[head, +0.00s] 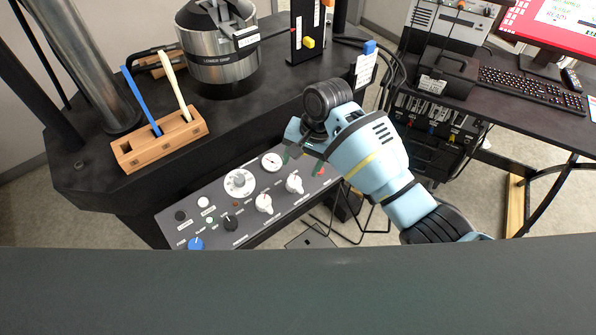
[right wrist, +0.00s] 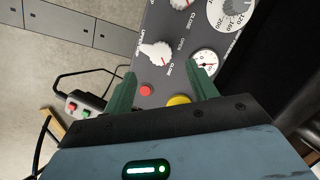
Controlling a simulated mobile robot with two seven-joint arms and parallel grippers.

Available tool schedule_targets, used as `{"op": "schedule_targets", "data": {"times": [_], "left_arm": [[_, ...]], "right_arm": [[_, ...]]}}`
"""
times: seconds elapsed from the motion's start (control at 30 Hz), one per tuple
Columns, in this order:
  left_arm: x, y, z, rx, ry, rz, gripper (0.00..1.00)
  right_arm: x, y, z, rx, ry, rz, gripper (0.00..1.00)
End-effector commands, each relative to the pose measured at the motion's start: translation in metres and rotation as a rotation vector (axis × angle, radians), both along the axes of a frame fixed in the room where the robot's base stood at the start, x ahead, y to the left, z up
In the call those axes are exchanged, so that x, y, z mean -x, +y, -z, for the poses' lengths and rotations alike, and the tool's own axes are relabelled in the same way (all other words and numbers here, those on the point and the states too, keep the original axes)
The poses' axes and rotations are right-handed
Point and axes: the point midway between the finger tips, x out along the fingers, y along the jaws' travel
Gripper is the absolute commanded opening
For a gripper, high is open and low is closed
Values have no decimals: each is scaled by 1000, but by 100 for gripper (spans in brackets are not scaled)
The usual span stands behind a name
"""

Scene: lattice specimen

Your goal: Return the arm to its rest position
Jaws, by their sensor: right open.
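My right arm (head: 370,155) reaches in from the lower right over the control panel (head: 225,217). My right gripper (head: 302,162) points down at the panel's right end, and its own wrist hides part of it. In the right wrist view my right gripper (right wrist: 165,86) shows two green fingers, open and apart with nothing between them. Beyond the fingers are a red button (right wrist: 146,89), a yellow button (right wrist: 180,100), a white valve knob (right wrist: 155,51) and a dial gauge (right wrist: 205,65). I cannot tell whether a finger touches the panel. My left gripper is not in view.
A wooden holder (head: 135,154) with a blue and a white tool stands on the dark machine table. The steel lower grip (head: 222,58) stands behind. A desk with a keyboard (head: 530,90) is at right. A dark surface (head: 300,290) fills the bottom. Bare floor shows between.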

Motion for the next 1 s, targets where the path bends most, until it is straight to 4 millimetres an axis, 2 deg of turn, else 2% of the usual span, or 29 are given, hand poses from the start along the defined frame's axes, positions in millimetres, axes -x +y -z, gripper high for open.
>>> {"op": "schedule_targets", "data": {"times": [0.67, 0.77, 1.0], "left_arm": [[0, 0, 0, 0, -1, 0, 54], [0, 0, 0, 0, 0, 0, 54], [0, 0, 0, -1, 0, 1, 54]], "right_arm": [[4, 0, 4, -5, 0, -6, 57], [16, -3, 17, -19, -9, -31, 57], [75, -26, 65, -65, -66, -131, 57]]}}
